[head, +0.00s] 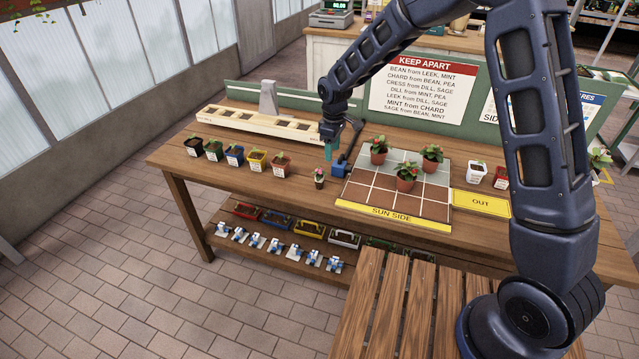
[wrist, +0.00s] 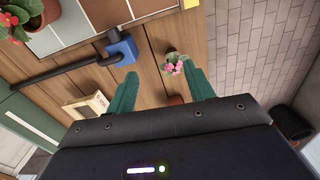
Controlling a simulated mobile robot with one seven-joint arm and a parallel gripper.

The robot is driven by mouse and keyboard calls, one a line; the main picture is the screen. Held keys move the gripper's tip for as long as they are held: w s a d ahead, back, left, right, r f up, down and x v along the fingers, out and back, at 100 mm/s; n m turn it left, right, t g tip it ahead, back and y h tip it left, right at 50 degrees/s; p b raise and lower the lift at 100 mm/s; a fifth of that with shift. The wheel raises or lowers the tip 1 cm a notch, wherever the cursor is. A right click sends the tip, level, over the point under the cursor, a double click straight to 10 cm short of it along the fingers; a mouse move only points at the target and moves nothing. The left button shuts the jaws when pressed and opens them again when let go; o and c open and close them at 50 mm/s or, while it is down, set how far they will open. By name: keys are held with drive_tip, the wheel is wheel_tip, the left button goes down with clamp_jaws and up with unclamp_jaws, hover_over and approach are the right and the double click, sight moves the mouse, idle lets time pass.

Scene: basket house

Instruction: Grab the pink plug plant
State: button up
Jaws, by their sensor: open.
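The pink plug plant (head: 319,178) is a small dark plug with pink flowers. My gripper (head: 329,153) has teal fingers pointing down, just behind and above the plant in the head view. In the wrist view my gripper (wrist: 160,72) is open, with nothing held between its fingers. I cannot tell whether the right finger touches the flowers.
A dark bar with a blue block (head: 340,169) lies right beside the plant. Right of it is the tiled sun-side board (head: 358,190) with several red-flowered pots. Small labelled pots (head: 257,161) stand to the left, and a wooden slotted tray (head: 222,116) behind them.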

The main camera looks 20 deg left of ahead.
sight(320, 176)
drive_tip(key=a+f, duration=0.1)
drive_tip(key=s+a+f, duration=0.1)
drive_tip(key=shift+s+a+f+n, duration=0.2)
drive_tip(key=shift+a+f+n, duration=0.1)
drive_tip(key=shift+n, duration=0.1)
drive_tip(key=shift+s+a+f, duration=0.15)
drive_tip(key=shift+a+f, duration=0.1)
drive_tip(key=shift+f, duration=0.25)
wheel_tip(320, 176, down, 4)
drive_tip(key=shift+f, duration=0.1)
drive_tip(key=shift+a+f, duration=0.2)
drive_tip(key=shift+f, duration=1.3)
drive_tip(key=shift+a+f, duration=0.2)
drive_tip(key=shift+f, duration=1.3)
drive_tip(key=c, duration=1)
drive_tip(key=shift+c, duration=0.2)
drive_tip(key=shift+r, duration=0.15)
